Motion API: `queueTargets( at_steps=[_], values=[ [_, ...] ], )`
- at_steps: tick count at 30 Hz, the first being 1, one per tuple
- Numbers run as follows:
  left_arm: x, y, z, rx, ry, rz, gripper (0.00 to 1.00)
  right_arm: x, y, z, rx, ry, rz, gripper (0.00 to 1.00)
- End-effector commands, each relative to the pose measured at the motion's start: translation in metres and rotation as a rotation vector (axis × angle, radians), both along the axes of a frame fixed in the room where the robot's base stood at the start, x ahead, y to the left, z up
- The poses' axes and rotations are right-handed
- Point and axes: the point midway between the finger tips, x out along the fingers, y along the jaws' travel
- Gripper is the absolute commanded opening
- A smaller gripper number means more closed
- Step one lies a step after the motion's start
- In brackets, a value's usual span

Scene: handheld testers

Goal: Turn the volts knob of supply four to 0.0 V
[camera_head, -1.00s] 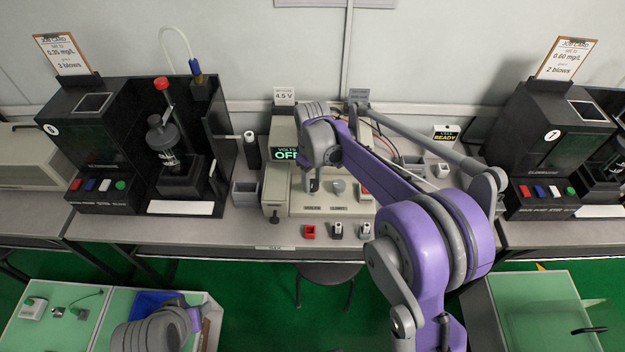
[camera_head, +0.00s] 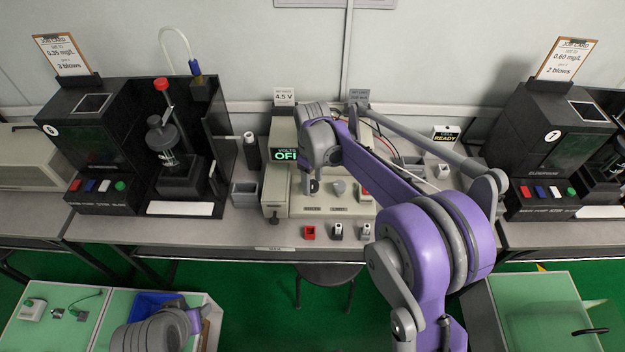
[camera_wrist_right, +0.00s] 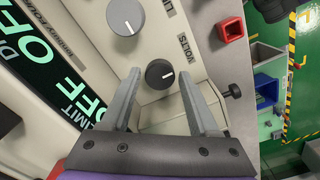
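The beige power supply (camera_head: 350,203) stands on the middle bench with a 4.5 V card (camera_head: 284,96) behind it. Its VOLTS display (camera_head: 287,155) reads OFF. In the right wrist view the dark volts knob (camera_wrist_right: 160,74), with a white pointer line, sits beside the VOLTS label. My right gripper (camera_wrist_right: 160,78) is open, one finger on each side of this knob; I cannot tell if they touch it. A light grey second knob (camera_wrist_right: 125,15) is beyond the fingers. Part of my left arm shows lower left, without its fingers.
A red block (camera_head: 309,232) and two small grey-white pieces lie at the bench's front edge. A grey bin (camera_head: 245,193) stands left of the supply. Black testers 6 (camera_head: 95,150) and 7 (camera_head: 545,140) flank it. A stool (camera_head: 328,275) is below.

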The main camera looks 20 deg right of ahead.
Motion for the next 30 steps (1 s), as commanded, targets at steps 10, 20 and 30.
queueTargets(
  at_steps=[10,20,30],
  values=[
    [0.000,0.000,0.000,0.000,0.000,0.000,0.50,0.000,0.000,0.000,0.000,0.000,-0.001,0.77],
    [0.001,0.000,0.004,0.000,-0.001,0.000,0.50,0.000,0.000,0.046,0.001,-0.001,-0.001,0.77],
    [0.001,0.000,0.008,0.000,-0.003,0.000,0.50,0.000,0.000,0.101,0.000,0.000,-0.001,0.77]
  ],
)
